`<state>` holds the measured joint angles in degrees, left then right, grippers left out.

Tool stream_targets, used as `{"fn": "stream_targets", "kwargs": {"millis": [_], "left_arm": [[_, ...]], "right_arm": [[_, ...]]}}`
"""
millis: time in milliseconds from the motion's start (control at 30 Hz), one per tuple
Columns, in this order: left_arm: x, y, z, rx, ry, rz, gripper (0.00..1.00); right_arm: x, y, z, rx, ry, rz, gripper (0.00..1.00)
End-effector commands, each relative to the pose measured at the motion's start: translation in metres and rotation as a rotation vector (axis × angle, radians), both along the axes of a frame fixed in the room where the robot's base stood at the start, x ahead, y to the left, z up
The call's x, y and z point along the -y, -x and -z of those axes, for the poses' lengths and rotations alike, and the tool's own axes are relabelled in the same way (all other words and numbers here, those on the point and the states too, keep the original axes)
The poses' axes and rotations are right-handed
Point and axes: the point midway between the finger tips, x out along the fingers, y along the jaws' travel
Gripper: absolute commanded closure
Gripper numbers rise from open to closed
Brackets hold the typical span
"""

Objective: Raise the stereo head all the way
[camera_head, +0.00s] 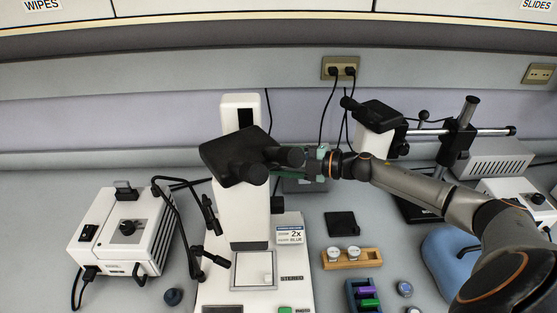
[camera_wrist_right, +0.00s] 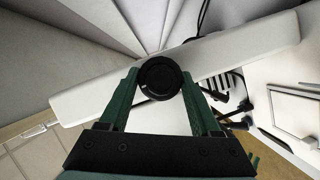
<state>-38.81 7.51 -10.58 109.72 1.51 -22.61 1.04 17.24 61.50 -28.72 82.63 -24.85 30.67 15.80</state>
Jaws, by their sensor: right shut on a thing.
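The stereo microscope has a black head (camera_head: 228,158) with eyepieces, set high on a white upright body (camera_head: 243,218). Its white base (camera_head: 255,297) is marked STEREO. My right gripper (camera_head: 290,174) reaches in from the right, behind the eyepieces at the right side of the body. In the right wrist view, its green fingers are shut on a round black knob (camera_wrist_right: 160,76), one finger on each side. The head and eyepieces hide the knob and most of the grip from the head camera. My left gripper is not in view.
A white light-source box (camera_head: 120,230) with thin black arms stands at left. A second microscope (camera_head: 376,125) stands behind my right arm. A wooden holder (camera_head: 351,258), a black square pad (camera_head: 341,224) and a blue rack (camera_head: 350,291) lie right of the base.

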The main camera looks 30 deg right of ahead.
Motion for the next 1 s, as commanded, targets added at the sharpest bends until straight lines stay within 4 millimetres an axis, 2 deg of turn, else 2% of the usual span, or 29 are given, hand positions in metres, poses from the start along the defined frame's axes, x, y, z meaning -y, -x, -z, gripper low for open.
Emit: {"fn": "stream_targets", "kwargs": {"millis": [633,667,900,1000], "left_arm": [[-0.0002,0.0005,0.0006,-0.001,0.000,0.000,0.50],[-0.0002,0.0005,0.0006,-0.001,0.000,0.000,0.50],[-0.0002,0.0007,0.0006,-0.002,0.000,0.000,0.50],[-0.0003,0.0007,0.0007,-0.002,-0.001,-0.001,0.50]], "right_arm": [[0.0004,-0.0002,-0.0003,-0.042,-0.027,0.000,0.92],[0.0004,-0.0002,-0.0003,-0.042,-0.027,0.000,0.33],[0.0001,-0.0001,-0.0004,-0.041,-0.026,0.000,0.06],[0.0000,-0.0002,-0.0003,-0.040,-0.025,-0.001,0.06]]}}
